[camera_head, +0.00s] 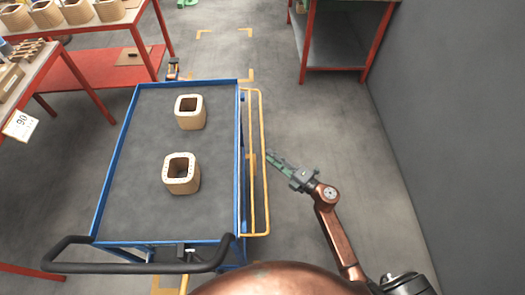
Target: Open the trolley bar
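A trolley with a blue frame (116,146) and a dark grey top stands at left centre. Its yellow bar (266,190) is a long narrow loop along the trolley's right side, close beside the blue edge. My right gripper (270,155) is just right of the bar, around the middle of its length, with its greenish fingers pointing up and left towards it. A small gap of floor seems to show between the fingertips and the bar. The fingers appear as one narrow strip, so I cannot tell whether they are open or shut. My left gripper is out of view.
Two square tan coils (190,118) (181,186) stand on the trolley top. A black handle (138,267) curves along its near end. Red tables stand at upper left, with several coils, and a red-framed table (334,68) at upper right. A grey wall (450,130) bounds the right.

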